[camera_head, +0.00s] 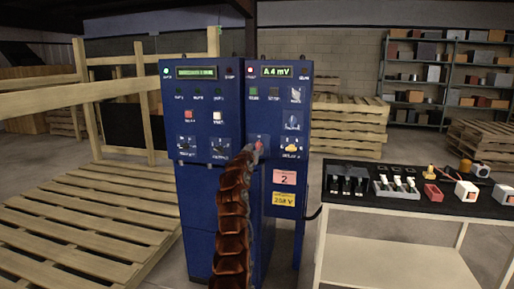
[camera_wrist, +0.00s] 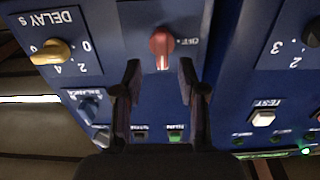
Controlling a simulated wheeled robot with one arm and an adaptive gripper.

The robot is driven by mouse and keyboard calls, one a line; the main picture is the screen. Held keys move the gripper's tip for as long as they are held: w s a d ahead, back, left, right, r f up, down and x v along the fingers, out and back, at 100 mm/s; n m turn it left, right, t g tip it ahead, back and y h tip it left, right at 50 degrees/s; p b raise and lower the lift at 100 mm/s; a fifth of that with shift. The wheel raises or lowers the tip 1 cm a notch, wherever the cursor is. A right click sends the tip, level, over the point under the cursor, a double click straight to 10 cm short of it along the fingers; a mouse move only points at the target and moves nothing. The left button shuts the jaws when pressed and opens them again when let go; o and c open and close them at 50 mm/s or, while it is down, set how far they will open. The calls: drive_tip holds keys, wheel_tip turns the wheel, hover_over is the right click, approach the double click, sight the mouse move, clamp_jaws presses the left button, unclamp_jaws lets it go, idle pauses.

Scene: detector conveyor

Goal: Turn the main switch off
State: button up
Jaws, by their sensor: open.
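The main switch is a red rotary knob on the blue right-hand cabinet. In the wrist view, which shows the panel upside down, the red knob (camera_wrist: 162,43) is at the top centre. Its pale mark points down the picture, and the OFF label (camera_wrist: 188,42) is to its right, so the mark is not at OFF. My gripper (camera_wrist: 160,76) is open, its two fingers just below the knob on either side of its line, with nothing between them. In the head view the red knob (camera_head: 260,144) shows at the tip of my arm, which hides the panel below it.
A yellow DELAY knob (camera_wrist: 51,52) is left of the switch in the wrist view. A white TEST button (camera_wrist: 263,118) is on the neighbouring panel. A table (camera_head: 390,211) with small parts stands right of the cabinets. Wooden pallets (camera_head: 90,215) lie left.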

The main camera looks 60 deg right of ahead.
sight(257, 146)
drive_tip(key=shift+x, duration=0.8)
drive_tip(key=shift+w+d+r+p, duration=0.1)
drive_tip(key=shift+w+p, duration=0.05)
drive_tip(key=shift+p, duration=0.15)
drive_tip(key=shift+d+p, duration=0.3)
drive_tip(key=shift+d, duration=0.35)
drive_tip(key=shift+w+d+p, duration=0.45)
drive_tip(key=shift+d+p, duration=0.1)
drive_tip(key=shift+p, duration=0.2)
clamp_jaws()
